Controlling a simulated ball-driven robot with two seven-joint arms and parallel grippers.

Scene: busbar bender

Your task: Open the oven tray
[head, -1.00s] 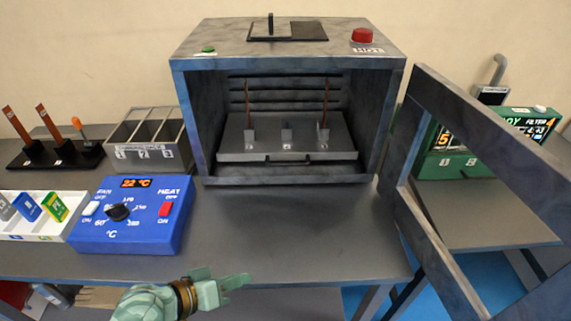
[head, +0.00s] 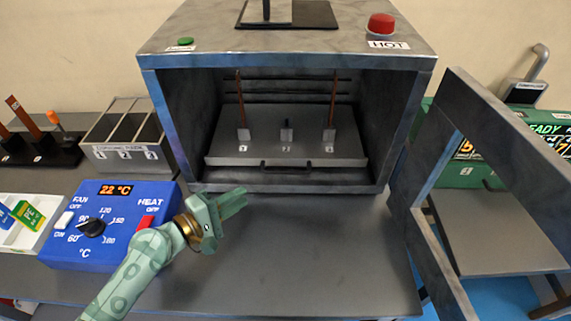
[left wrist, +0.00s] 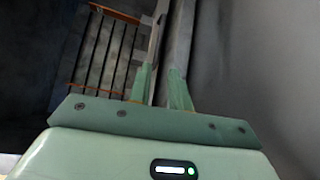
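The grey oven (head: 340,45) stands at the back of the table with its chamber open at the front. The oven tray (head: 240,158) lies inside the chamber, with a dark bar handle (head: 286,163) along its front edge. Three light slotted blocks stand on it, and two copper-coloured strips rise from the outer ones. My left gripper (head: 236,203) is in front of the oven's lower left corner, apart from the handle. In the left wrist view its two fingers (left wrist: 162,90) stand apart with nothing held between them. My right gripper is not in view.
The framed oven door (head: 440,190) is swung open on the right. A blue control box (head: 130,222) stands left of my left arm. The table before the oven is mostly clear.

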